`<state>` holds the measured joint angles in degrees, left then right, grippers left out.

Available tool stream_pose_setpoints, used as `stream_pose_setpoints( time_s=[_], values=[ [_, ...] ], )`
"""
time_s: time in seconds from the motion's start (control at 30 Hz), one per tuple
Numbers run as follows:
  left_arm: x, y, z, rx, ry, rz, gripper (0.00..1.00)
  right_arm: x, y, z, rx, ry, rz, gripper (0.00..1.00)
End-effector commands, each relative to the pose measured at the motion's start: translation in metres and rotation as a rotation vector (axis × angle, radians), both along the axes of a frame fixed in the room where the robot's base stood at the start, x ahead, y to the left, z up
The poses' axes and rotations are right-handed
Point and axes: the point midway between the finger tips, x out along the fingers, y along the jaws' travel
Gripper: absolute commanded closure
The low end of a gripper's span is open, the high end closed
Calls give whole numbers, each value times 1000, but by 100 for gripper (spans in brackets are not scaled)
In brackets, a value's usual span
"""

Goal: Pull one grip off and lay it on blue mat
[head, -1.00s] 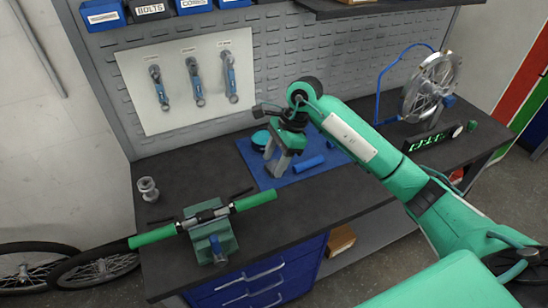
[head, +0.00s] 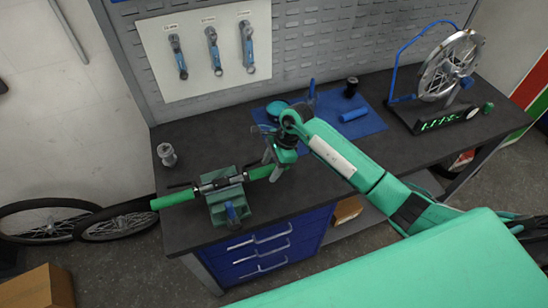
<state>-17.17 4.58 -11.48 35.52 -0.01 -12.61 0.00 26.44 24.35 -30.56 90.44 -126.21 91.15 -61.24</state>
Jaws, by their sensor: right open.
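A handlebar is clamped in a green vise (head: 229,209) on the dark bench. It has a green left grip (head: 173,199) and a green right grip (head: 260,173), both on the bar. My right gripper (head: 271,168) is open at the outer end of the right grip, its fingers close around or beside it. Contact cannot be told, and the gripper partly hides that end. The blue mat (head: 373,126) lies behind my right arm, partly covered by it. My left gripper is not in view.
On the mat are a blue cylinder (head: 354,115), a black cylindrical part (head: 351,87), a teal round dish (head: 277,108) and an upright blue-handled tool (head: 311,91). A metal spool-like part (head: 167,154) stands at the bench's left. A wheel stand (head: 446,75) is at right.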

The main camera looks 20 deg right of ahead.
Motion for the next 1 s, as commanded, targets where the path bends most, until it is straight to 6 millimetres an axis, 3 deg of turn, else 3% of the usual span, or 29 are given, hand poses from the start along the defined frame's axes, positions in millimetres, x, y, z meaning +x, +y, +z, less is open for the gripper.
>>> stream_pose_setpoints(
  time_s=[0.23,0.47,0.5,0.53,0.63,1.0],
  values=[
    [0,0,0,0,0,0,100,0,0,-1,0,0,0,49],
    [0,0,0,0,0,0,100,0,0,0,0,-1,0,95],
    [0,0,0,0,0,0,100,0,0,0,0,-1,0,96],
    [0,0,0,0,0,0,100,0,0,0,0,-1,0,79],
    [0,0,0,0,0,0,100,0,0,0,0,-1,0,99],
    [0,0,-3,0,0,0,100,1,-8,0,-2,-2,-2,100]
  ],
)
